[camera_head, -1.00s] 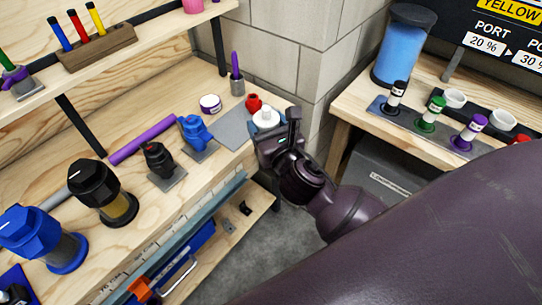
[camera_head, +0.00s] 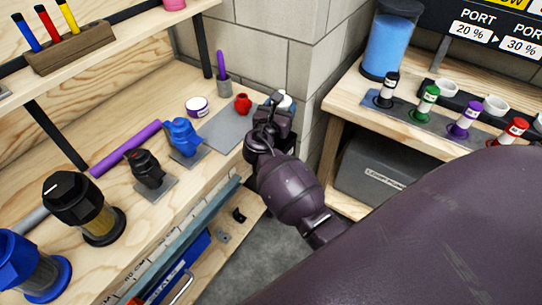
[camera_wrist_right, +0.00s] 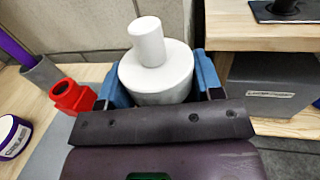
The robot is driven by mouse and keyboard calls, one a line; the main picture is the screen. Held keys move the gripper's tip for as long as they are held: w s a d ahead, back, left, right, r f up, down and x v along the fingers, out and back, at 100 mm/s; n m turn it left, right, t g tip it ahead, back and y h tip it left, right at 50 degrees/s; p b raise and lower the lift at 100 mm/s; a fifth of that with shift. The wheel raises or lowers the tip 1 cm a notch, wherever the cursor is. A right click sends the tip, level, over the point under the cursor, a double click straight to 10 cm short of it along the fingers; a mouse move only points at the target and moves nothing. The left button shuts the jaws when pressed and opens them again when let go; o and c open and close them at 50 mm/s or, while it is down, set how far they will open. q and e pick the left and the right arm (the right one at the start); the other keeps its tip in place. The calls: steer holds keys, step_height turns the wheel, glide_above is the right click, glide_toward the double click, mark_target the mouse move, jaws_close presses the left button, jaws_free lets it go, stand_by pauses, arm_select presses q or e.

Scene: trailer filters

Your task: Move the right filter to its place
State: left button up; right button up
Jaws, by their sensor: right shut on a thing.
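The white filter (camera_wrist_right: 157,75) is a wide white cylinder with a narrower white stub on top. In the right wrist view it stands upright between the blue fingers of my right gripper (camera_wrist_right: 161,82), which is shut on it. In the head view my right gripper (camera_head: 270,122) is over the right end of the wooden bench, and only a bit of the white filter (camera_head: 286,101) shows behind it. I cannot tell whether the filter touches the bench. My left gripper is not in view.
A grey mat (camera_head: 222,130) lies left of my right gripper. A small red part (camera_head: 243,103), a blue valve-like part (camera_head: 184,137) and a black one (camera_head: 150,169) stand nearby. A block wall (camera_head: 285,55) rises behind. A second bench (camera_head: 345,105) stands to the right.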

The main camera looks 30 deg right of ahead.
step_height(320, 180, down, 6)
steer(key=b, duration=0.3)
steer(key=shift+r+b, duration=0.25)
steer(key=shift+b, duration=0.15)
steer(key=shift+r, duration=0.15)
steer(key=o, duration=0.9)
steer(key=shift+o, duration=0.6)
steer(key=shift+s+a, duration=0.1)
steer(key=shift+a, duration=0.15)
steer(key=p+v, duration=0.1)
steer(key=v, duration=0.9)
steer(key=shift+s, duration=0.2)
steer(key=shift+a, duration=0.1)
